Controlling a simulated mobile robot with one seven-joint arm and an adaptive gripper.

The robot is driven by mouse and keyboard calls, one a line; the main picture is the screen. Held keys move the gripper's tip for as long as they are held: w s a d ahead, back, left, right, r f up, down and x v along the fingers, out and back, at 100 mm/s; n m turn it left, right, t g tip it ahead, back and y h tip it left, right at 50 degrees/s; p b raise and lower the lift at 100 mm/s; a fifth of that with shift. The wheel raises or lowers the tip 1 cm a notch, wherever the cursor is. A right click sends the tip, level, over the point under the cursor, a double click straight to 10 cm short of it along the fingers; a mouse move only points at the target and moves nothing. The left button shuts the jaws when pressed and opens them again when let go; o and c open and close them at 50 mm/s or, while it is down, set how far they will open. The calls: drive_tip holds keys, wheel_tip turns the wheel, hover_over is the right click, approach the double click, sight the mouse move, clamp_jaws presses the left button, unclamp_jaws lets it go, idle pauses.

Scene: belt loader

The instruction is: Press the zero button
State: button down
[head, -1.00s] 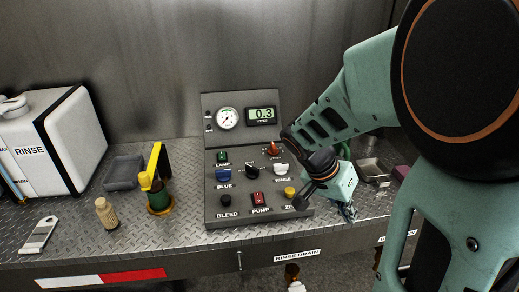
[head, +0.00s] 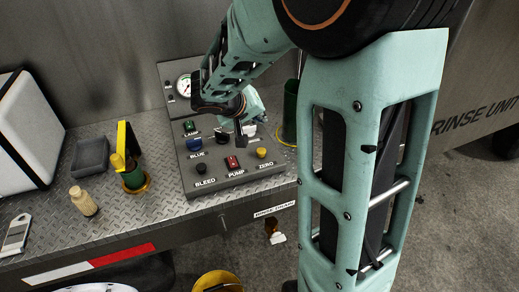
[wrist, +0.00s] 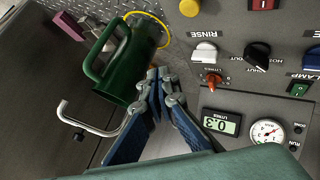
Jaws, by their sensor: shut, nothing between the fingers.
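The zero button is a yellow round button (head: 262,153) at the lower right of the grey control panel (head: 205,178), above the label ZERO. It also shows at the top edge of the wrist view (wrist: 190,7), partly cut off. My gripper (wrist: 160,80) is shut and empty in the wrist view, pointing toward the green jug and the panel's right edge, apart from the button. In the head view my gripper (head: 250,108) hangs over the panel's upper right, behind and above the button; my arm partly hides it. The display (wrist: 221,122) reads 0.3.
The red pump button (head: 232,162) sits left of the zero button. The white rinse knob (wrist: 204,53) and an orange-red toggle (wrist: 212,80) are nearby. A green jug (wrist: 128,55) stands right beside the panel. The bench's front edge lies just below the panel.

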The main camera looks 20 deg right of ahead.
drive_tip(key=b, duration=0.5)
hover_over(260, 151)
wheel_tip(260, 151, down, 7)
drive_tip(key=shift+a+f, duration=0.1)
drive_tip(key=shift+f, duration=0.05)
drive_tip(key=shift+f+b, duration=0.75)
drive_tip(key=shift+b, duration=0.3)
drive_tip(key=shift+s+f+b, duration=0.1)
drive_tip(key=shift+f+b, duration=0.15)
drive_tip(key=shift+b, duration=0.15)
drive_tip(key=shift+f+b, duration=0.2)
drive_tip(key=shift+b, duration=0.3)
drive_tip(key=shift+f+b, duration=0.55)
drive_tip(key=shift+b, duration=0.25)
idle(0.9)
drive_tip(key=shift+r, duration=0.1)
drive_tip(key=shift+r+p, duration=0.45)
drive_tip(key=shift+r, duration=0.45)
drive_tip(key=shift+r, duration=0.1)
